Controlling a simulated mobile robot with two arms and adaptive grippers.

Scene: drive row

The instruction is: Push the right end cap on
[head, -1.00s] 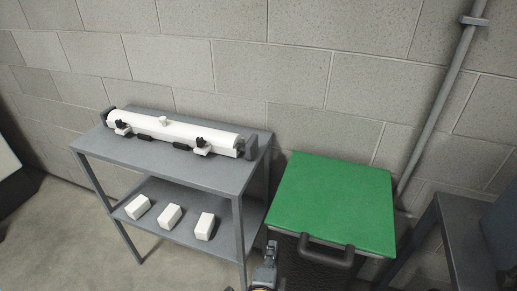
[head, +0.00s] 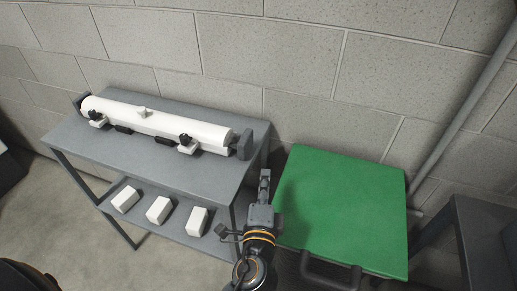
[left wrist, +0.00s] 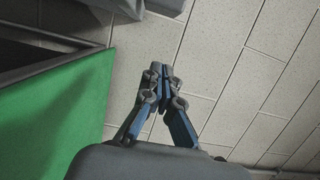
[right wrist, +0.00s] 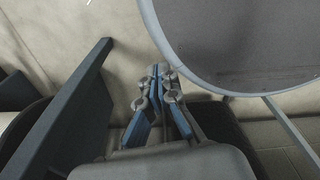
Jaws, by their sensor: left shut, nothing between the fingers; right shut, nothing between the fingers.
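A white tube (head: 155,121) lies along the grey bench top. A dark grey end cap (head: 244,144) stands at its right end; I cannot tell how closely it sits on the tube. Another dark end piece (head: 83,101) shows at the left end. My left gripper (head: 265,175) points up, right of and nearer than the right end cap, apart from it in the picture. Its fingers are shut and empty in the left wrist view (left wrist: 160,70). My right gripper (right wrist: 159,70) is shut and empty in the right wrist view, away from the tube.
The grey bench (head: 95,146) has white clamps along the tube's front and several white blocks (head: 158,210) on its lower shelf. A green-topped box (head: 340,205) with a dark handle stands close to its right. A block wall is behind. A large grey round-edged thing (right wrist: 240,40) is near my right gripper.

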